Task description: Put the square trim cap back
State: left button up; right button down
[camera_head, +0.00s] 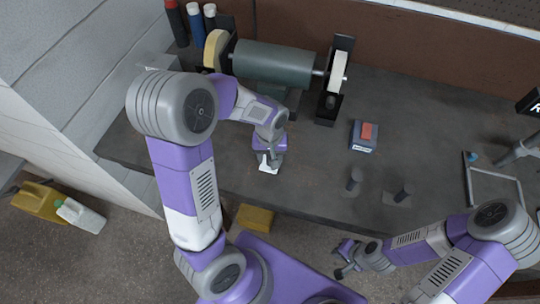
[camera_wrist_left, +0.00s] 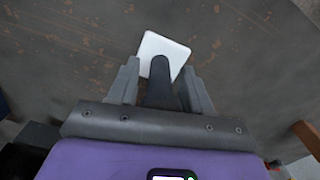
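A white square piece (camera_head: 268,167), which looks like the trim cap, lies on the dark bench under my left gripper (camera_head: 270,155). In the left wrist view the white square (camera_wrist_left: 172,44) shows just beyond the fingertips. A dark upright post or handle (camera_wrist_left: 159,82) stands between the fingers of my left gripper (camera_wrist_left: 160,75). Narrow gaps show on both sides of it, so the gripper looks open around it. I cannot tell whether the post is part of the white piece. My right gripper (camera_head: 345,260) is off the bench's front edge, apparently open and empty.
A bench grinder (camera_head: 272,64) stands at the back. A pale frame (camera_head: 494,187) lies at the right. Bottles (camera_head: 196,24) stand back left.

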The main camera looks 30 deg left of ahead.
pick_arm(q)
jog(key=shift+o, duration=0.6)
jog(key=shift+r, duration=0.2)
notch_tip(320, 180, up, 12)
jog(key=p, duration=0.2)
jog(key=shift+p, duration=0.35)
